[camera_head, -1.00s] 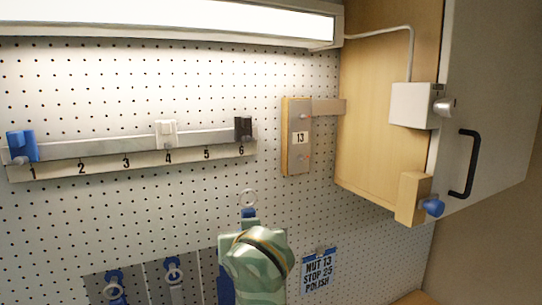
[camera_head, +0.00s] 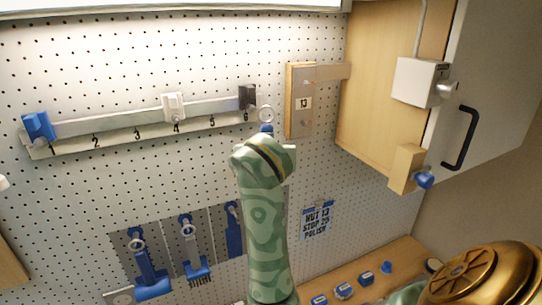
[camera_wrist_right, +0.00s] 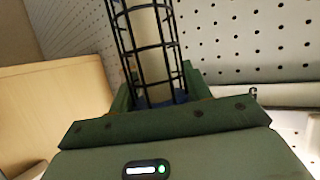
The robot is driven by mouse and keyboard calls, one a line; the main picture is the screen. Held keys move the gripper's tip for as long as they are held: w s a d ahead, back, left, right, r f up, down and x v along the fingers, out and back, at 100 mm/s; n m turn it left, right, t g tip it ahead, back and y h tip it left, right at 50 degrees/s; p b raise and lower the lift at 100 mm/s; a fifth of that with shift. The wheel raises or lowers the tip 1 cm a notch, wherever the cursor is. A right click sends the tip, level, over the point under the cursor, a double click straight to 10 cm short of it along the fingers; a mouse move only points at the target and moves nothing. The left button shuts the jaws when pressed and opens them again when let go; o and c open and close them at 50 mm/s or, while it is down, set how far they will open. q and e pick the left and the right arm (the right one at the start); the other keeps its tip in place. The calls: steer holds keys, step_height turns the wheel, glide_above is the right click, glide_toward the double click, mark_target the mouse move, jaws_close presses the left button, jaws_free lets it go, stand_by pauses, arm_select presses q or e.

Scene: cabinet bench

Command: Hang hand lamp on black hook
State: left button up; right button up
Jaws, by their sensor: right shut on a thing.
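The black hook (camera_head: 248,97) sits at the right end of the numbered rail, by the 6. The hand lamp's ring (camera_head: 266,114) shows just right of the hook and slightly lower, with a bit of blue under it; I cannot tell whether it touches the hook. The rest of the lamp is hidden behind my right wrist in the head view. In the right wrist view, the hand lamp (camera_wrist_right: 151,45) is a pale tube in a black wire cage. My right gripper (camera_wrist_right: 160,100) is shut on its blue-edged lower part. My left gripper is out of view.
A blue hook (camera_head: 38,127) and a white hook (camera_head: 174,106) share the rail (camera_head: 140,125). The cabinet (camera_head: 385,80) is further right. Blue-handled tools (camera_head: 150,270) hang below.

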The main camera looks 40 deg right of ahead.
steer(key=shift+w+d+f, duration=0.2)
steer(key=shift+w+d, duration=0.1)
steer(key=shift+w, duration=0.6)
steer(key=shift+w+d+f, duration=0.15)
steer(key=shift+w+d, duration=0.1)
steer(key=shift+w, duration=0.7)
steer(key=shift+w+d+f, duration=0.2)
steer(key=shift+w+d, duration=0.1)
steer(key=shift+w, duration=0.6)
steer(key=o, duration=1.3)
steer(key=shift+c, duration=0.2)
